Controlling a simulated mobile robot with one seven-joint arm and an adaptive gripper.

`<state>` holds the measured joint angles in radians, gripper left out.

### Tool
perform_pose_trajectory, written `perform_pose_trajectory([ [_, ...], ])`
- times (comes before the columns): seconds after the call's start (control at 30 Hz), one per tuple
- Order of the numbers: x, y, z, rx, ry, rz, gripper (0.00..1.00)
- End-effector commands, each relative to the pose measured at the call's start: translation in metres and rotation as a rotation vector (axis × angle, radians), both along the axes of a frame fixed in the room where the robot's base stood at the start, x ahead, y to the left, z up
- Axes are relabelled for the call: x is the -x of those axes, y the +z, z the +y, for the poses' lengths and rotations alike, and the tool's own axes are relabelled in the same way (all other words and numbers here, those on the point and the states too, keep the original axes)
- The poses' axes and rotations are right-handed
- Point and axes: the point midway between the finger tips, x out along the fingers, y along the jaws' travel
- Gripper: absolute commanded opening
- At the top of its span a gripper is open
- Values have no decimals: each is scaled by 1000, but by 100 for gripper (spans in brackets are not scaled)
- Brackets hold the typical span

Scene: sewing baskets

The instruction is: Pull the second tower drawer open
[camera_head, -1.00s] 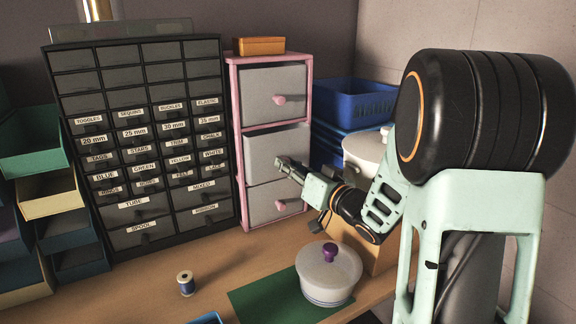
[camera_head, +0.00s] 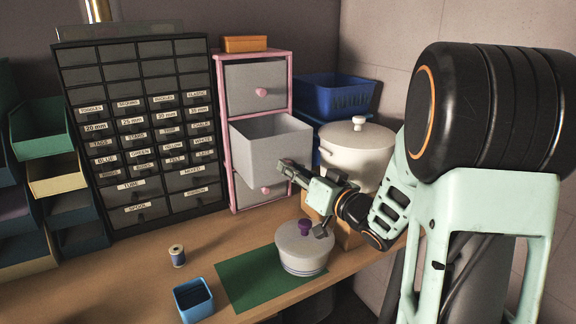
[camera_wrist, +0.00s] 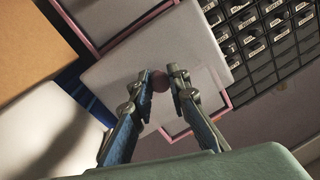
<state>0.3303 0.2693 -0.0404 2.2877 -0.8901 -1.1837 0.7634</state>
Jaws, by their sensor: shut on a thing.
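The pink-framed tower (camera_head: 226,140) stands against the back wall with three grey drawers stacked in it. Its second, middle drawer (camera_head: 268,146) is pulled well out, and its open top shows an empty-looking inside. The top drawer (camera_head: 254,88) with a pink knob is shut, and the bottom drawer (camera_head: 255,197) is partly hidden behind my gripper. My gripper (camera_head: 286,166) is at the front of the middle drawer. In the wrist view my gripper (camera_wrist: 167,72) is shut on the drawer's round pink knob (camera_wrist: 160,81), with one finger on each side.
A white lidded pot (camera_head: 352,155) stands right of the tower, beside blue baskets (camera_head: 335,93). A small lidded pot (camera_head: 302,255) sits on a green mat (camera_head: 245,280) in front. A labelled drawer cabinet (camera_head: 140,130) stands left. A thread spool (camera_head: 177,256) and blue cup (camera_head: 193,300) are nearby.

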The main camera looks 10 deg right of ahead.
Motion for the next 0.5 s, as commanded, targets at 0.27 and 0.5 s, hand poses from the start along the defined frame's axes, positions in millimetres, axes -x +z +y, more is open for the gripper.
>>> perform_pose_trajectory([
  [0.27,3,0,-3,0,-4,-1,0],
  [0.5,3,0,-3,0,-3,-1,31],
])
